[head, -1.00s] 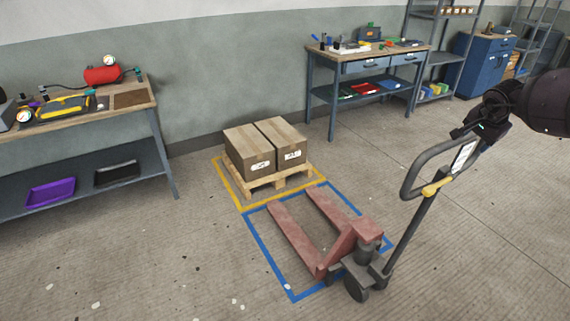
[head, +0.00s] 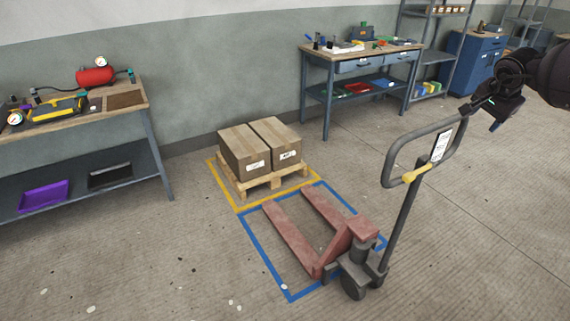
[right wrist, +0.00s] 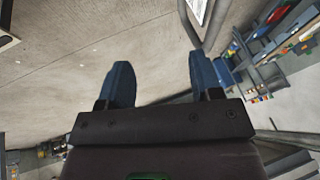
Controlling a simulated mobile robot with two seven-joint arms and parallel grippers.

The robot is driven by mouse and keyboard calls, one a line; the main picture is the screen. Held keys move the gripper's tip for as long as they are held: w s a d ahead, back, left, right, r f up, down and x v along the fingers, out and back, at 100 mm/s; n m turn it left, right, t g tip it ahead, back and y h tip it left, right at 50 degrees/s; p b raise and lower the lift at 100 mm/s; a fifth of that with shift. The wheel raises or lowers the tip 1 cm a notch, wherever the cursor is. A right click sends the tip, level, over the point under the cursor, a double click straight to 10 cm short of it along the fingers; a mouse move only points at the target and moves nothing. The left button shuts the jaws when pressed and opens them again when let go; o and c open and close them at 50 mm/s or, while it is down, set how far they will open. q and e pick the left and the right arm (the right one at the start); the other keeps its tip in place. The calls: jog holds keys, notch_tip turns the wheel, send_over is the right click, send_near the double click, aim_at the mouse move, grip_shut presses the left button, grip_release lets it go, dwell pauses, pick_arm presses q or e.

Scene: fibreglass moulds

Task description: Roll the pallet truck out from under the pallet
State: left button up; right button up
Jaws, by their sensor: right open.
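The pallet truck (head: 362,232) has red forks and a dark wheel base. It stands within the blue floor outline (head: 262,253), its forks clear of the pallet. Its looped handle (head: 391,160) with a yellow grip rises toward my right arm. The wooden pallet (head: 275,182) sits in the yellow outline (head: 219,183) beyond the fork tips, bearing two cardboard boxes (head: 243,150). My right gripper (head: 484,112) is open near the upper right of the handle loop. In the right wrist view its blue fingers (right wrist: 161,80) are apart with only floor between them. My left gripper is out of view.
A workbench (head: 142,99) with a red tank stands at the left. Another workbench (head: 345,53) with tools, shelving (head: 428,60) and a blue cabinet (head: 470,60) line the back. The floor around the truck is mostly clear.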

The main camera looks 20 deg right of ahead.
jog(key=r, duration=0.2)
jog(key=s+r, duration=0.1)
jog(key=r, duration=0.1)
jog(key=shift+s+d, duration=0.15)
jog(key=shift+d, duration=0.05)
dwell(0.3)
